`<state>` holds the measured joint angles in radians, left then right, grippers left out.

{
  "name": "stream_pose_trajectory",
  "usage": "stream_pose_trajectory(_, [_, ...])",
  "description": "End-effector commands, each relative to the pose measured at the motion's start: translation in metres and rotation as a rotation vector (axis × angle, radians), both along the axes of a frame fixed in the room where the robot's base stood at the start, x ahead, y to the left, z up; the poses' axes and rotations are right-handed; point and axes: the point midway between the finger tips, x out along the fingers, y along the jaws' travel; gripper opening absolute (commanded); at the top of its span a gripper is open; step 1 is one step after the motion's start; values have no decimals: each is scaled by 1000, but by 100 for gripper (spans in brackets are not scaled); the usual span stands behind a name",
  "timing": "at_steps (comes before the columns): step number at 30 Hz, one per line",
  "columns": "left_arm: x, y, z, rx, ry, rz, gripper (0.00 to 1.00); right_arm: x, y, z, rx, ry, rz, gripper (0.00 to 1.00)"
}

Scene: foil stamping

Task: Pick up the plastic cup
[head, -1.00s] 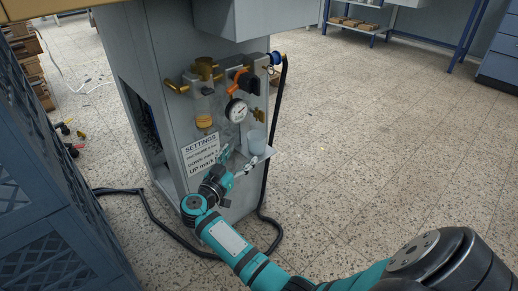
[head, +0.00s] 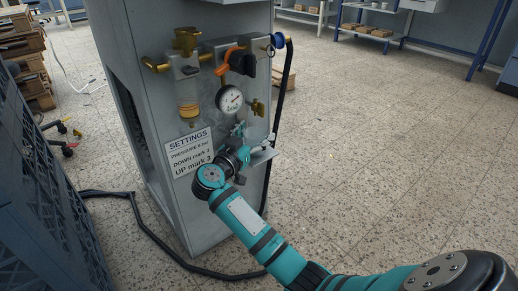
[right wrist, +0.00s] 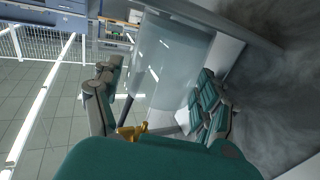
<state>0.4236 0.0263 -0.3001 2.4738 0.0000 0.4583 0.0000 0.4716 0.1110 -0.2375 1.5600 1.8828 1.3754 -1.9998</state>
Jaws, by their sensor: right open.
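The translucent plastic cup (right wrist: 170,60) shows large in the right wrist view, between the two fingers of my right gripper (right wrist: 156,85). The fingers stand apart on either side of it; whether either one touches the cup is hard to tell. In the head view my right gripper (head: 241,133) is at the small shelf (head: 263,155) on the grey machine, and it hides the cup there. My left gripper is out of view.
Close around the gripper are the pressure gauge (head: 230,99), an orange-handled valve (head: 233,60), brass fittings (head: 258,107) and a settings sign (head: 188,152). A black hose (head: 281,115) hangs right of the shelf. A blue crate (head: 45,190) stands left. The floor at right is open.

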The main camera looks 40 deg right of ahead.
Motion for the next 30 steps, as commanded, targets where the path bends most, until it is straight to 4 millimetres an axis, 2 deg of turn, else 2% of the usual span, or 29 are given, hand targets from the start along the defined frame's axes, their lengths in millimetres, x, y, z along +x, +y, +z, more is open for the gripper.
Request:
stream_pose_trajectory(9, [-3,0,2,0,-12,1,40,0,-1,1,0,1,0,74])
stream_pose_trajectory(18, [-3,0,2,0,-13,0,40,0,-1,0,0,1,0,35])
stream_pose_trajectory(23, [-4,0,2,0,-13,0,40,0,-1,0,0,1,0,33])
stream_pose_trajectory(24, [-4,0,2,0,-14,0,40,0,-1,0,0,1,0,28])
stream_pose_trajectory(30, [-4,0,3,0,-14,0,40,0,-1,1,0,1,0,28])
